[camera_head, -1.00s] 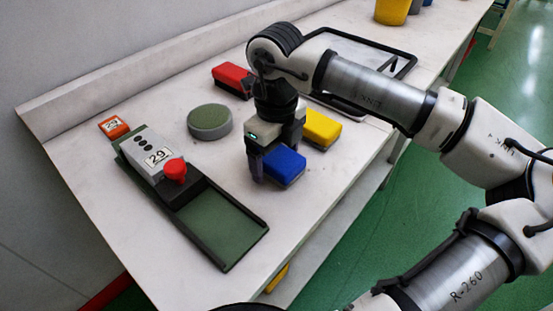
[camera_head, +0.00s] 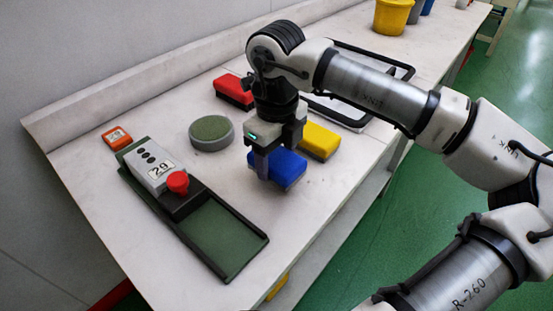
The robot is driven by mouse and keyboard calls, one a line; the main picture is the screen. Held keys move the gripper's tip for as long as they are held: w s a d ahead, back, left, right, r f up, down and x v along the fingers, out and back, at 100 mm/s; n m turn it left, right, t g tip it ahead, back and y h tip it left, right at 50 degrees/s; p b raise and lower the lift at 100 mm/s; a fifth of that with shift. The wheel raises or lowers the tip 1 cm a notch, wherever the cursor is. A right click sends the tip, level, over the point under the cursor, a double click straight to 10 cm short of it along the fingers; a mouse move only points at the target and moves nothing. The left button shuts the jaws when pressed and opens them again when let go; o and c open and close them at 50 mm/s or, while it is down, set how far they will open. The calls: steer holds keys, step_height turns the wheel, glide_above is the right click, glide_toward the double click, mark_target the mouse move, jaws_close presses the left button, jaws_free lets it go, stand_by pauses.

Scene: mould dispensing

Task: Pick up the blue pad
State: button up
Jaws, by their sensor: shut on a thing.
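The blue pad (camera_head: 284,170) is a blue block with a dark underside, near the front right of the white table. My gripper (camera_head: 270,160) points down over it and is shut on the pad, with one finger showing at its left side. The other finger is hidden behind the pad and the gripper body. I cannot tell clearly whether the pad is clear of the table.
A yellow pad (camera_head: 320,141) lies close to the right of my gripper. A red pad (camera_head: 233,91) and a round grey-green pad (camera_head: 211,132) lie behind and left. A dispenser (camera_head: 157,168) with a red knob (camera_head: 178,182) and green tray (camera_head: 219,238) stands at left.

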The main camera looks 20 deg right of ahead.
mark_target(276, 156)
step_height(276, 156, up, 17)
steer(key=p, duration=0.9)
steer(key=shift+r+p, duration=0.15)
steer(key=shift+p, duration=0.15)
steer(key=o, duration=0.4)
steer(key=shift+c, duration=1.3)
